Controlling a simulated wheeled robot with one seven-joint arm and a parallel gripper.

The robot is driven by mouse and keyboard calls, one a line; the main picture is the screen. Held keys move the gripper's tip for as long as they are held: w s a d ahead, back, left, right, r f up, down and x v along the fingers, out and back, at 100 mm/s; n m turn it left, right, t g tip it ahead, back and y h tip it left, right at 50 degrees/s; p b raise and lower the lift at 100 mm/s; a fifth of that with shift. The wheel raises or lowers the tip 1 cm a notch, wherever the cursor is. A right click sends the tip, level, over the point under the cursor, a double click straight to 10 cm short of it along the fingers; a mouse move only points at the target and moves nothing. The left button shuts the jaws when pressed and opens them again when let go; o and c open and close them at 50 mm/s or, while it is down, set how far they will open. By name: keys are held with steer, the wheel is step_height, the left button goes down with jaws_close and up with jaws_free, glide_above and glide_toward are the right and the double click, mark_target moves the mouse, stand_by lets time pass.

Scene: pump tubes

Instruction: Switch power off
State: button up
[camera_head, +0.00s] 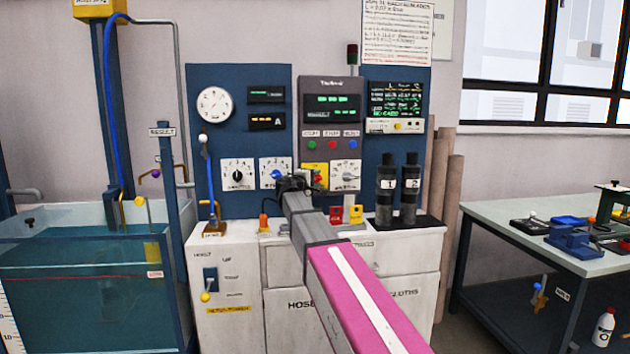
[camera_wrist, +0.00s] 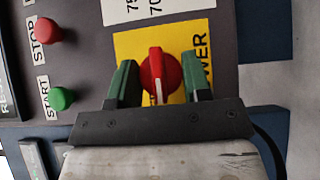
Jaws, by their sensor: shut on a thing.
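The red power knob (camera_wrist: 157,72) sits on a yellow plate (camera_wrist: 125,47) with black lettering ending in "WER". A pale mark line shows on the knob's face. In the head view, the red knob (camera_head: 319,177) and yellow plate (camera_head: 309,168) are at the lower left of the grey control box. My gripper (camera_wrist: 161,82) has its two green fingers on either side of the knob and is shut on it. In the head view, my gripper (camera_head: 300,181) reaches the panel and hides part of the area around the plate.
A red STOP button (camera_wrist: 47,30) and a green START button (camera_wrist: 61,98) are close to the left finger in the wrist view. A selector dial (camera_head: 345,175) is just right of the plate. Two black cylinders (camera_head: 387,190) stand on the cabinet top (camera_head: 428,232).

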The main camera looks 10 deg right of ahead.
steer(key=o, duration=0.9)
steer(key=shift+c, duration=0.2)
steer(key=v, duration=1)
steer(key=shift+s+a, duration=0.25)
steer(key=shift+s, duration=0.05)
